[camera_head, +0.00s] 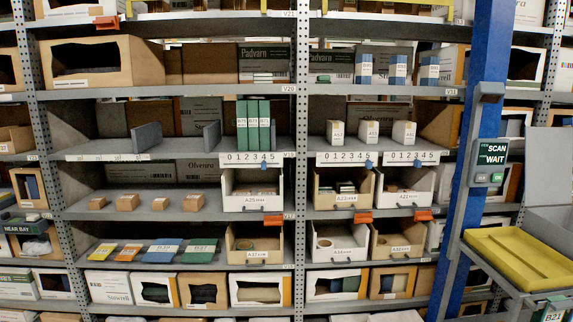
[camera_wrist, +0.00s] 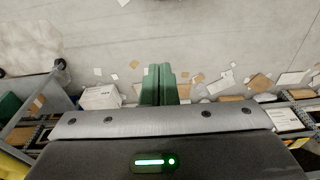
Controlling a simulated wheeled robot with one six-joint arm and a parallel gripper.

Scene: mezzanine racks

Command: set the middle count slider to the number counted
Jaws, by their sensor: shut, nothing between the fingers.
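Three white number strips marked 0 to 5 run along the shelf edge in the head view. The middle count strip (camera_head: 346,157) has a small blue slider tab (camera_head: 369,163) under its right end, near the 4 and 5. The left strip (camera_head: 248,159) has a blue tab (camera_head: 263,165) near the 4. The right strip (camera_head: 411,156) has a blue tab (camera_head: 432,163) at its right end. My gripper (camera_wrist: 159,68) has green fingers, shut and empty, above open floor in the wrist view. It does not show in the head view.
Green binders (camera_head: 253,125) stand above the left strip. Narrow white boxes (camera_head: 369,131) stand on the shelf behind the other strips. Labelled bins (camera_head: 343,188) sit below. A blue post (camera_head: 479,130) with a scan panel (camera_head: 491,162) and yellow tray (camera_head: 520,258) are at the right.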

